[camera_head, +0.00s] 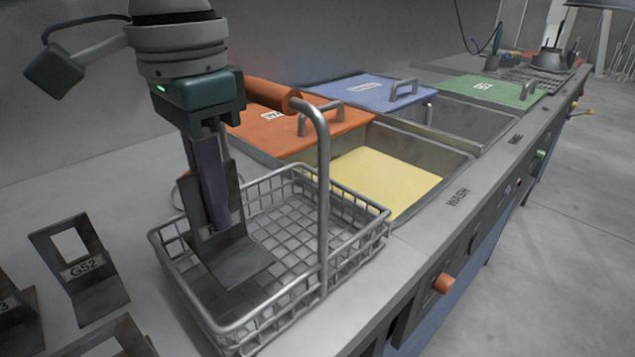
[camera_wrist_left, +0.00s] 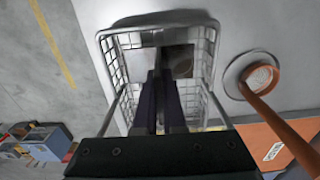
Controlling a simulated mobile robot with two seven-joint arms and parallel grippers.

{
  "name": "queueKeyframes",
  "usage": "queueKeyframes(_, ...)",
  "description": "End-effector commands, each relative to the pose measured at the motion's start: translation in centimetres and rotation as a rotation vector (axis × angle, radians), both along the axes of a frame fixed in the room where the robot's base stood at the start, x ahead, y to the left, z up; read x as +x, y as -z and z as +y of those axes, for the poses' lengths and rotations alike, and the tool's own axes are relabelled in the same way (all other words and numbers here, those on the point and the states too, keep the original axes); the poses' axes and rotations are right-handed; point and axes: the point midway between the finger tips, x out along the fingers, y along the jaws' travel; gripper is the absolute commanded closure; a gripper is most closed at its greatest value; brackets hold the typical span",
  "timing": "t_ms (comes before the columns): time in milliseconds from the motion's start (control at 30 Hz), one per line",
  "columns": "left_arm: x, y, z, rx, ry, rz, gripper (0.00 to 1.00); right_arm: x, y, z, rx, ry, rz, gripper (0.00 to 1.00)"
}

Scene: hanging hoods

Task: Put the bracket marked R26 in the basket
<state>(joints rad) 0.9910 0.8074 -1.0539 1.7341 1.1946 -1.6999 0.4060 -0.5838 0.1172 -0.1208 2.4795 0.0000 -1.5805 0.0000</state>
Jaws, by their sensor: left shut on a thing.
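My left gripper (camera_head: 221,215) points down over the wire basket (camera_head: 365,214) and is shut on a dark metal bracket (camera_head: 240,262). The bracket is upright between the fingers, with its foot inside the basket's outline; I cannot tell whether it touches the basket floor. No label shows on the side of it that I see. In the left wrist view, the dark fingers (camera_wrist_left: 168,105) reach down into the basket (camera_wrist_left: 107,62), and part of the bracket (camera_wrist_left: 178,58) shows beyond them. My right gripper is not in view.
A bracket marked G52 (camera_head: 82,268) stands left of the basket, with parts of other brackets near the bottom left. The basket's tall handle (camera_head: 323,190) rises near the gripper. Behind is a sink with a yellow bottom (camera_head: 385,180) and an orange lid (camera_head: 290,130).

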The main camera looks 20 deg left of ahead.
Motion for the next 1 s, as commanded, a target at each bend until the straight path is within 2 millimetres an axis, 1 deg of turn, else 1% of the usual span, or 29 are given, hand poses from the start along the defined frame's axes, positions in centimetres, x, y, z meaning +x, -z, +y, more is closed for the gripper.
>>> queueKeyframes(33, -0.1, 1.2, 0.0, 0.000, 0.000, 0.003, 1.00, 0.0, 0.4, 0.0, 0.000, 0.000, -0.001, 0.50)
queueKeyframes(100, -0.1, 2.6, 0.0, 0.000, 0.001, 0.003, 1.00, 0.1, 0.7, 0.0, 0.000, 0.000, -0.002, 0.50)
queueKeyframes(233, 0.0, 4.3, 0.0, -0.001, 0.000, 0.001, 1.00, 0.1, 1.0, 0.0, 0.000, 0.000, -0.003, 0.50)
queueKeyframes(300, 0.0, 4.6, 0.0, 0.000, 0.000, 0.001, 1.00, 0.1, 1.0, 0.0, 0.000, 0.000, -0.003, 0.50)
queueKeyframes(667, 0.0, 4.8, 0.0, 0.000, 0.000, 0.000, 1.00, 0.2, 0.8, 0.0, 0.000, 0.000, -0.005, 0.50)
queueKeyframes(700, 0.0, 4.8, 0.0, 0.000, 0.001, 0.001, 0.88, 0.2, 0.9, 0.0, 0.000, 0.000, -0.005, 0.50)
queueKeyframes(900, 0.0, 4.8, 0.0, 0.000, 0.001, 0.001, 0.66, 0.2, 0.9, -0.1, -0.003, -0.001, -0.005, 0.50)
queueKeyframes(933, 0.0, 4.8, 0.0, 0.000, 0.001, 0.001, 0.63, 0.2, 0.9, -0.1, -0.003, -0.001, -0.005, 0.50)
queueKeyframes(1000, 0.0, 4.8, 0.0, 0.000, 0.001, 0.001, 0.63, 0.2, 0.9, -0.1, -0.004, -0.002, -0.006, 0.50)
